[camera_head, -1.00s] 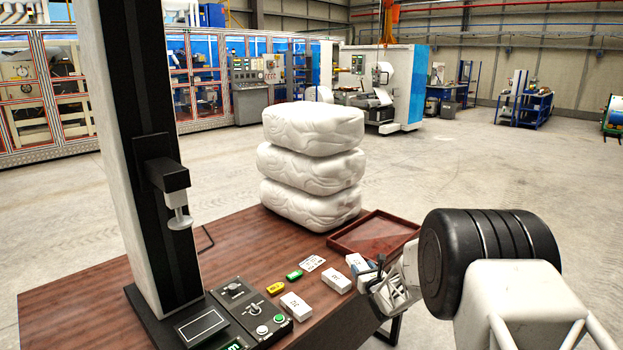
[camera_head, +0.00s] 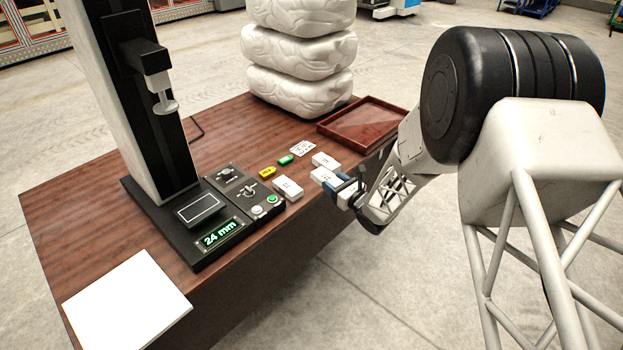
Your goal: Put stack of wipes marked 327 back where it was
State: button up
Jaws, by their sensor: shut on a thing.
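My gripper (camera_head: 342,188) has dark and blue fingers and is shut on a small white stack of wipes (camera_head: 325,176), at the table's right edge. The mark on the held stack is too small to read, and its far end is partly hidden by the fingers. I cannot tell whether it touches the table. A second white stack (camera_head: 325,160) lies just behind it. A third white stack (camera_head: 287,188) lies to the left, beside the control panel. Their marks are also not readable.
A yellow block (camera_head: 267,172), a green block (camera_head: 286,160) and a printed card (camera_head: 303,149) lie nearby. A red-brown tray (camera_head: 362,126) is behind, beside big white bundles (camera_head: 300,90). The column's panel (camera_head: 222,235) reads 24 mm. A white sheet (camera_head: 126,300) lies front left.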

aim_at(320, 168)
jog(key=s+a+n+g+y, duration=0.1)
jog(key=s+a, duration=0.1)
jog(key=s, duration=0.4)
jog(key=shift+y, duration=0.4)
jog(key=shift+w+a, duration=0.1)
jog(key=w, duration=0.5)
jog(key=w+a+f, duration=0.1)
jog(key=w, duration=0.4)
jog(key=w+a, duration=0.1)
jog(key=w, duration=0.4)
jog(key=shift+w+f, duration=0.2)
jog(key=shift+w, duration=0.15)
jog(key=shift+f, duration=0.1)
jog(key=shift+f, duration=1.65)
jog(key=shift+f, duration=0.6)
jog(key=o, duration=1)
